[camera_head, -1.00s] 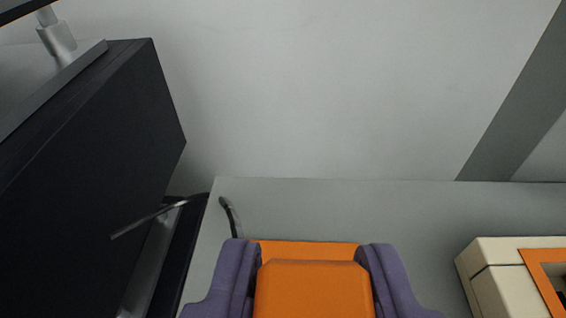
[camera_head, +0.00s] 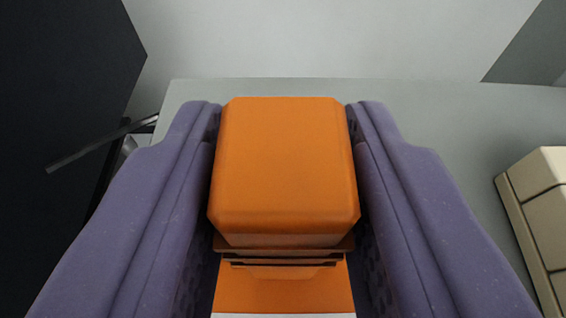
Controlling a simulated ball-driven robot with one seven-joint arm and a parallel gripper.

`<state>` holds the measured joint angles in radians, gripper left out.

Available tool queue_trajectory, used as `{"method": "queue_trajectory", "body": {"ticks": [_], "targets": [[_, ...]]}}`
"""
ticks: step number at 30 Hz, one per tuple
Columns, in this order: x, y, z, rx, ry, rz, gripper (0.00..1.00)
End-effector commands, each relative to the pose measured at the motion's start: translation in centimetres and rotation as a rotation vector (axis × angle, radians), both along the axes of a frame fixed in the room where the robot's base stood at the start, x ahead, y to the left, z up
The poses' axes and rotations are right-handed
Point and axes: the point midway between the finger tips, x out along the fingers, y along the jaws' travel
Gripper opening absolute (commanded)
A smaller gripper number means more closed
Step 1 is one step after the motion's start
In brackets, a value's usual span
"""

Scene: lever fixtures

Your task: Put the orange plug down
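The orange plug (camera_head: 284,165) is a blocky orange piece in the middle of the camera_head view, with a flat rounded face and narrow ridges below it. My gripper (camera_head: 285,108) has a purple finger along each side of the plug, and both appear to press on it. A further orange part (camera_head: 284,288) shows below the ridges; I cannot tell whether it belongs to the plug. The grey surface (camera_head: 440,115) lies beyond the fingertips. The fingers and plug hide much of it, and I cannot tell whether the plug touches it.
A beige box (camera_head: 540,205) stands on the grey surface at the right. A large black panel (camera_head: 55,120) fills the left side, with a thin dark rod (camera_head: 95,147) in front of it. A pale area (camera_head: 330,40) lies beyond the grey surface's far edge. Bare surface shows between plug and box.

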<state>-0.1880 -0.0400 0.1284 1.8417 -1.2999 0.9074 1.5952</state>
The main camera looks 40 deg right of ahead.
Motion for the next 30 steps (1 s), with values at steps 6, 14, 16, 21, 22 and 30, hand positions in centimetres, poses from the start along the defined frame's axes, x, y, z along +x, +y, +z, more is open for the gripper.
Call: {"method": "queue_trajectory", "body": {"ticks": [6, 14, 16, 21, 22, 30], "targets": [[0.0, 0.0, 0.1, 0.0, 0.0, 0.0, 0.57], [-0.1, 0.1, 0.6, 0.0, -0.002, 0.001, 0.57], [-1.0, 0.8, 0.7, 0.0, -0.005, 0.002, 0.57], [-4.1, 3.1, 1.9, 0.001, -0.006, 0.003, 0.57], [-4.7, 3.5, 2.2, 0.002, -0.005, 0.002, 0.57], [-8.4, 6.2, 4.0, 0.001, -0.002, 0.002, 0.57]]}}
